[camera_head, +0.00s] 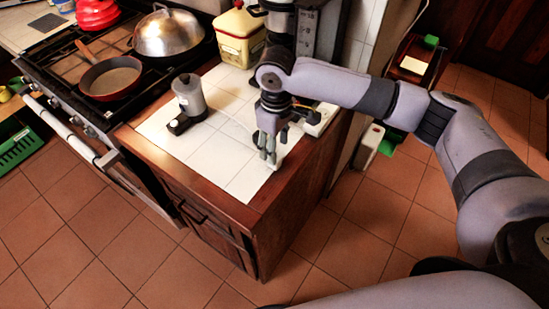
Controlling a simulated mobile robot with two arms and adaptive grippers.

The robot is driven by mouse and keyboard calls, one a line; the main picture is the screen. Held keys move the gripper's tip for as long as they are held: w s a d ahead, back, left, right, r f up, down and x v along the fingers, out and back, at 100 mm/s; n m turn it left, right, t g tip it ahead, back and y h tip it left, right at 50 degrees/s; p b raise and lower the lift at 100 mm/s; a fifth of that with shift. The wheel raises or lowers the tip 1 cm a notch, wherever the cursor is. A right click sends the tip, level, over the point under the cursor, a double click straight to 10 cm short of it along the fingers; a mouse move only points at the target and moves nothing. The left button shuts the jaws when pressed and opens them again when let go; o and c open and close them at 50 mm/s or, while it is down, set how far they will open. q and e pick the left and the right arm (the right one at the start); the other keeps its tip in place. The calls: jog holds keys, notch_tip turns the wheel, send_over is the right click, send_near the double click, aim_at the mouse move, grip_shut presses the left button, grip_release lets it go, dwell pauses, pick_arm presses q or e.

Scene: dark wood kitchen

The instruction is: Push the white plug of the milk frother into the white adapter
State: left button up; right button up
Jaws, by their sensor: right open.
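The milk frother (189,97), a grey jug on a black base, stands upright on the white-tiled counter (215,150). My right gripper (268,154) points down over the counter near its right edge, to the right of the frother. It is open. A small white piece (273,165) shows at its fingertips; it may be the plug, but I cannot tell whether it lies between the fingers. A white block (319,119), probably the adapter, lies on the counter just right of the gripper, partly hidden by my right arm. My left gripper is not in view.
A stove (70,60) with a red-brown pan (110,78) and a lidded steel pan (168,36) is at the left. A yellow container (241,38) and a dark appliance stand at the back. The front tiles are clear up to the wooden edge.

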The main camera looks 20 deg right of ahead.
jog(key=shift+f, duration=0.5)
jog(key=shift+w+f+p, duration=0.2)
jog(key=shift+f+p, duration=0.2)
jog(key=shift+f, duration=0.9)
jog(key=shift+w+f+p, duration=0.15)
jog(key=shift+f+p, duration=0.2)
jog(key=shift+f, duration=0.95)
jog(key=shift+c, duration=0.2)
grip_shut()
jog(key=shift+r, duration=0.15)
